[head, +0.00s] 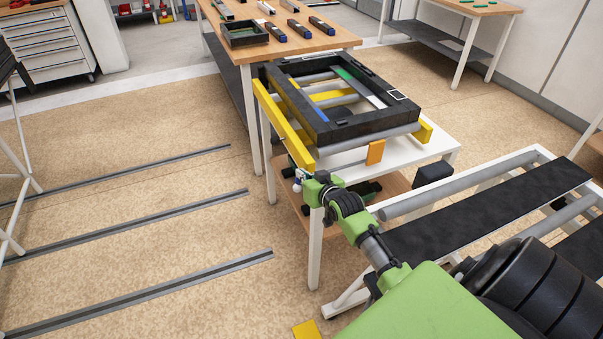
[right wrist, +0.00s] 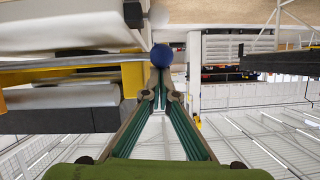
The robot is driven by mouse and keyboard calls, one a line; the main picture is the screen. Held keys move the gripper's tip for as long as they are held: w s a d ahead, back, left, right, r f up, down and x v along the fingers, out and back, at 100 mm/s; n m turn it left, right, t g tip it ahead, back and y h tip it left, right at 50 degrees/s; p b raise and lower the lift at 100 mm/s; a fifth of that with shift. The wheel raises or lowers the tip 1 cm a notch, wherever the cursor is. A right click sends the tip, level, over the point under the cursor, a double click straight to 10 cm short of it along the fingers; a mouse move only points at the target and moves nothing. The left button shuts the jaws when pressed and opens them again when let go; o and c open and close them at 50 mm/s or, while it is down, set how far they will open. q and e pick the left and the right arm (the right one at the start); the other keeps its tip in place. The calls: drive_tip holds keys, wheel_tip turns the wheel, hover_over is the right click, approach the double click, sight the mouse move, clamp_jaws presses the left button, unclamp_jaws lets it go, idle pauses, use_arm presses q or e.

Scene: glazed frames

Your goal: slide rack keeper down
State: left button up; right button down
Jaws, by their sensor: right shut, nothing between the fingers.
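My right gripper (head: 301,178) is at the near left corner of the white frame table, by the end of a yellow bar (head: 283,122). Its fingers are shut and empty; in the right wrist view its tips (right wrist: 162,97) meet just short of a round blue knob (right wrist: 161,55). I cannot tell whether the tips touch the knob. The knob probably belongs to the rack keeper, but its body is not clearly visible. My left gripper is not in view.
A black window frame (head: 315,125) lies on the white table (head: 405,148) between yellow stops. A workbench (head: 285,45) with a tray and tools stands behind. A roller stand (head: 490,195) is at the right. Floor rails (head: 140,235) cross the clear floor at left.

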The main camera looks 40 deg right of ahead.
wheel_tip(320, 180, up, 3)
drive_tip(key=p, duration=0.3)
drive_tip(key=shift+w+d+r+p, duration=0.1)
drive_tip(key=shift+d+p, duration=0.05)
drive_tip(key=shift+p, duration=0.2)
drive_tip(key=shift+s+r, duration=0.25)
drive_tip(key=shift+r, duration=0.05)
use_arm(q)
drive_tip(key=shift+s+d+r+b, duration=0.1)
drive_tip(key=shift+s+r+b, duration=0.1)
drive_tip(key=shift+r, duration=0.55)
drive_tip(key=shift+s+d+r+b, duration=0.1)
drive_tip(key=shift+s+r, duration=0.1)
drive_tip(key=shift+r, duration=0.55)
use_arm(e)
drive_tip(key=v, duration=0.9)
drive_tip(key=shift+r, duration=0.4)
